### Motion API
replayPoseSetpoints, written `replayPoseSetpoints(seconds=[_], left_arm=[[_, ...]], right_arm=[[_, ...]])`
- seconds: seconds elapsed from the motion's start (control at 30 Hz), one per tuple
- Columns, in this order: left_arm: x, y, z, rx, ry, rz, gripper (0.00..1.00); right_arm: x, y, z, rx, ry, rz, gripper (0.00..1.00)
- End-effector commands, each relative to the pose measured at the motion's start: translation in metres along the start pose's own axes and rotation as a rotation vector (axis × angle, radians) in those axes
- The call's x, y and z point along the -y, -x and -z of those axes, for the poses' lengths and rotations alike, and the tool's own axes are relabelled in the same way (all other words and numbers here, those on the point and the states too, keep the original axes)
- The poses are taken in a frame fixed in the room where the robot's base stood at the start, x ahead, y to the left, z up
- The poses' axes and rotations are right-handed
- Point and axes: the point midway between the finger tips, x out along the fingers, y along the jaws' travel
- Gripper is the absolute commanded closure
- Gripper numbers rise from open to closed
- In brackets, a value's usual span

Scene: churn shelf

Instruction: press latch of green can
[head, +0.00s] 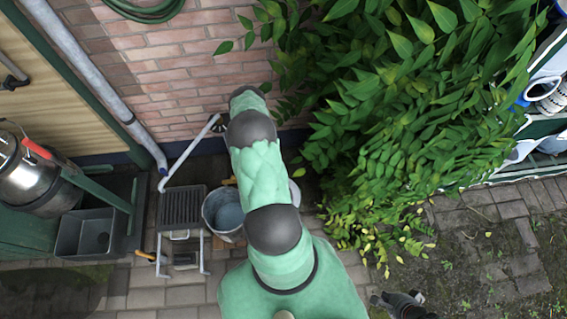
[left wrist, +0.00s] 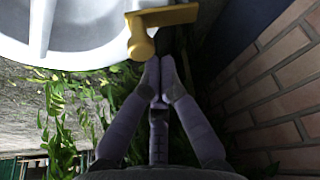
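In the left wrist view a yellow latch (left wrist: 160,22) with a rounded end sticks out beside a pale, whitish rounded body (left wrist: 85,28). No green shows on that body, so I cannot tell whether it is the green can. My left gripper (left wrist: 160,72) has its two fingertips together just below the latch, with nothing seen between them. Whether they touch the latch is unclear. In the head view my mint-green arm hides this gripper and most of what lies under it. My right gripper (head: 400,303) is dark, at the bottom edge, and its fingers are unclear.
A grey bucket (head: 224,212) stands left of my arm, beside a dark slatted rack (head: 182,207). A metal churn (head: 28,178) stands at far left above a grey basin (head: 92,235). A brick wall (head: 170,60) and a leafy bush (head: 400,120) bound the back.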

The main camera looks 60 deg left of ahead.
Motion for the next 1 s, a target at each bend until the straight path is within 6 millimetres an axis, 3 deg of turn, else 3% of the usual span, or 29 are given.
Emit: replayPoseSetpoints(seconds=[1.0], left_arm=[[0.0003, 0.0027, -0.0086, 0.002, 0.006, 0.001, 1.0]], right_arm=[[-0.0002, -0.0007, 0.0001, 0.0, 0.0, 0.0, 1.0]])
